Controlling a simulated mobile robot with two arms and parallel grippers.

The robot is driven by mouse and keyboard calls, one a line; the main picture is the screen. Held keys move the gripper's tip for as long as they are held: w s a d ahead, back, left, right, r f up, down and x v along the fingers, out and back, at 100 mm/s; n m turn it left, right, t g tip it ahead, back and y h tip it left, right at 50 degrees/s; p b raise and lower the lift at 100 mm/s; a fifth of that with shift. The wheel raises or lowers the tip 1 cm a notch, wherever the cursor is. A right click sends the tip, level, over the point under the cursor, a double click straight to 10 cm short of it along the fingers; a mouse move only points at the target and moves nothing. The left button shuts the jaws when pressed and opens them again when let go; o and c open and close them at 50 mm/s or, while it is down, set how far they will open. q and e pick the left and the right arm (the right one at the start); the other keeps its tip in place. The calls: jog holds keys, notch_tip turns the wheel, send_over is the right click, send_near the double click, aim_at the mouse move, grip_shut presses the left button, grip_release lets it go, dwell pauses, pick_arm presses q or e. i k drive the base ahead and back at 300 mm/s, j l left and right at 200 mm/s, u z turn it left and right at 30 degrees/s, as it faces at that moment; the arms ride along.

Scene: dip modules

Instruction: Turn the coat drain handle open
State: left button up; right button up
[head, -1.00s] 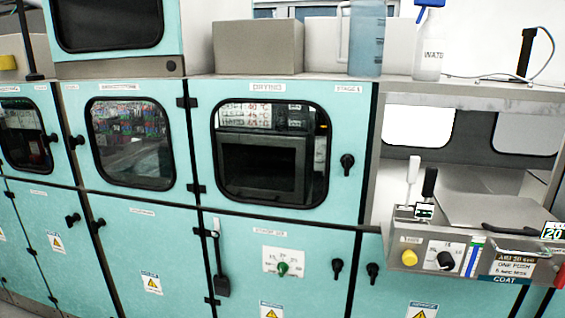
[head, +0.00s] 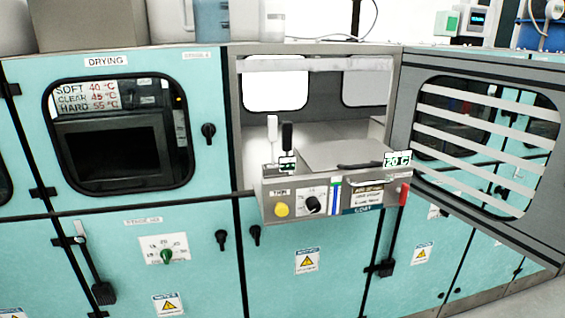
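The coat unit (head: 330,200) stands in an open bay, its front panel bearing a "COAT" label. A small red handle (head: 404,194) stands upright at the right end of this panel; I cannot read a drain label on it. A white lever (head: 272,128) and a black lever (head: 287,136) stand upright at the left of the unit. The panel also has a yellow button (head: 282,210) and a black knob (head: 313,204). Neither of my grippers is in view.
A grey-framed door with a slatted window (head: 480,140) hangs open to the right of the bay. The drying cabinet (head: 210,90) is shut on the left. Lower cabinets (head: 300,285) with black handles run below. The space in front of the panel looks clear.

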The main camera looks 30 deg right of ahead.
aim_at(404, 192)
jog(key=z, duration=1.65)
